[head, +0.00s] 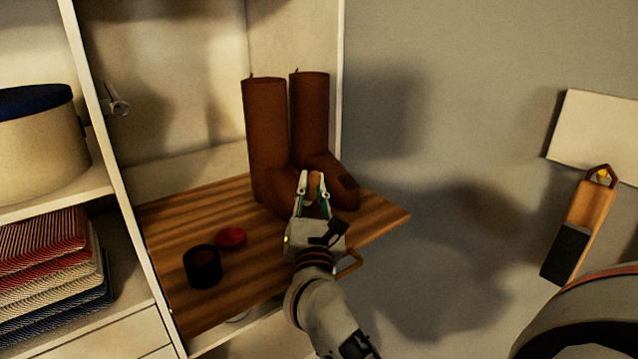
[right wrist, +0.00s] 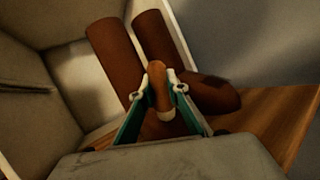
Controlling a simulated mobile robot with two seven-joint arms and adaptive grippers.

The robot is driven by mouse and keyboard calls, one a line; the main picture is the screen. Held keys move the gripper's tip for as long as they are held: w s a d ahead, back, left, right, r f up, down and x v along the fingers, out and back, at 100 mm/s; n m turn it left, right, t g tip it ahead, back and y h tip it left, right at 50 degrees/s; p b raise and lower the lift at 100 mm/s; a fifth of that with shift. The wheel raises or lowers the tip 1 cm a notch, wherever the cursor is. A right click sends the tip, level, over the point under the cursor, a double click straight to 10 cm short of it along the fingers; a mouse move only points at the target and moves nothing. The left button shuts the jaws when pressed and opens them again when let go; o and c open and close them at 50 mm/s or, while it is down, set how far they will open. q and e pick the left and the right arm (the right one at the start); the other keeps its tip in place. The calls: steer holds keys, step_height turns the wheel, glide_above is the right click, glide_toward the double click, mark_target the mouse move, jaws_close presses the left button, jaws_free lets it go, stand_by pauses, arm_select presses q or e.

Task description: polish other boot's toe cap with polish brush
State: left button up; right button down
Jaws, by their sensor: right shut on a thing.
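Two tall brown boots stand side by side on a wooden shelf board (head: 375,225). The left boot (head: 266,135) has its toe mostly hidden behind my right gripper (head: 314,187). The right boot (head: 311,115) points its toe to the front right and shows a dark patch on its foot; it also shows in the right wrist view (right wrist: 212,95). My right gripper is shut on the polish brush (right wrist: 158,78), whose rounded wooden end and a pale band show between the fingers. The brush is at the left boot's front; whether it touches is unclear. My left gripper is not in view.
An open dark tin (head: 202,268) and a red lid (head: 231,238) lie on the board's left part. A wooden item with a dark face (head: 578,228) hangs on the wall at right. Folded cloths (head: 55,275) and a round box (head: 40,140) fill the left shelves.

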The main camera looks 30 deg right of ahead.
steer(key=shift+a, duration=0.45)
steer(key=shift+w+d+f, duration=0.1)
steer(key=shift+d, duration=0.9)
steer(key=shift+w+d+f, duration=0.1)
steer(key=shift+d, duration=0.9)
steer(key=shift+s+a, duration=0.2)
steer(key=shift+a, duration=1.65)
steer(key=shift+a+r, duration=0.1)
steer(key=shift+a, duration=0.05)
steer(key=shift+r, duration=0.1)
steer(key=shift+d+r+p, duration=0.1)
steer(key=shift+d+p, duration=0.25)
steer(key=shift+d, duration=0.65)
steer(key=shift+w+d, duration=0.15)
steer(key=shift+d, duration=0.85)
steer(key=shift+a+f, duration=0.15)
steer(key=shift+a, duration=0.9)
steer(key=shift+a+f, duration=0.1)
steer(key=shift+a, duration=0.9)
steer(key=shift+s+r, duration=0.1)
steer(key=shift+s, duration=0.1)
steer(key=shift+w+d+r, duration=0.1)
steer(key=shift+d, duration=0.95)
steer(key=shift+w+d, duration=0.1)
steer(key=shift+d, duration=0.9)
steer(key=shift+s+a, duration=0.15)
steer(key=shift+a, duration=1.85)
